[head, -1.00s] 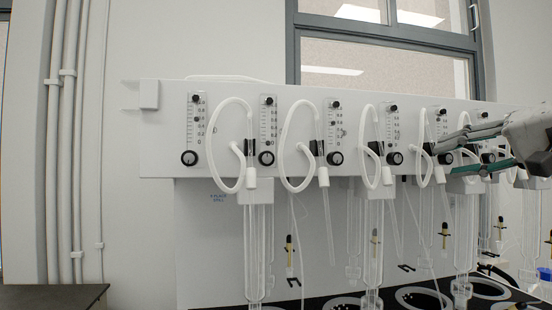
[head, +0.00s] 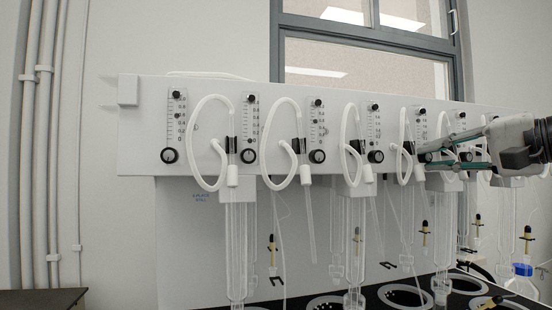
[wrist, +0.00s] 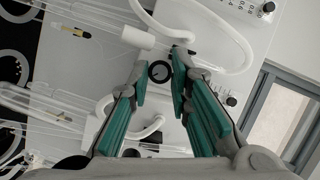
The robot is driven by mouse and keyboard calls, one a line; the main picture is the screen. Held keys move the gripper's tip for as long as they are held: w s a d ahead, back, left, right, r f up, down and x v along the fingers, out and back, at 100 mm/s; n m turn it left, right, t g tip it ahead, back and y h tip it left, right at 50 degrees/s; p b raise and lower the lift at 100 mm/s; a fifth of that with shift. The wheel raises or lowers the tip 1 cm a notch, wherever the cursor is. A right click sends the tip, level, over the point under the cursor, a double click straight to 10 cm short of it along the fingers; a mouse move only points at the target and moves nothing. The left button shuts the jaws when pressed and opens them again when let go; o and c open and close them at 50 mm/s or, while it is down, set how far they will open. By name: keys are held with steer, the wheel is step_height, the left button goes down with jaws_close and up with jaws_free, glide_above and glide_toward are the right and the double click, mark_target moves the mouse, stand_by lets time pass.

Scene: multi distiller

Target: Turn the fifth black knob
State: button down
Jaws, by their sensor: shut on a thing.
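In the wrist view a round black knob (wrist: 160,71) with a pale face lies between the green-padded fingertips of my gripper (wrist: 160,68). The fingers are closed in on the knob from both sides.
Looped white hoses (head: 203,140) stand out before the panel beside the knobs. Glass tubes (head: 240,245) hang below it, above a black surface with round rings (head: 402,293). One hose (wrist: 215,25) passes close to my fingers. A window (head: 365,60) is behind.

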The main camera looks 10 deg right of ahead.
steer(key=c, duration=1.5)
jaws_free()
steer(key=shift+o, duration=0.2)
steer(key=shift+s, duration=0.1)
steer(key=v, duration=1.2)
steer(key=shift+f, duration=0.1)
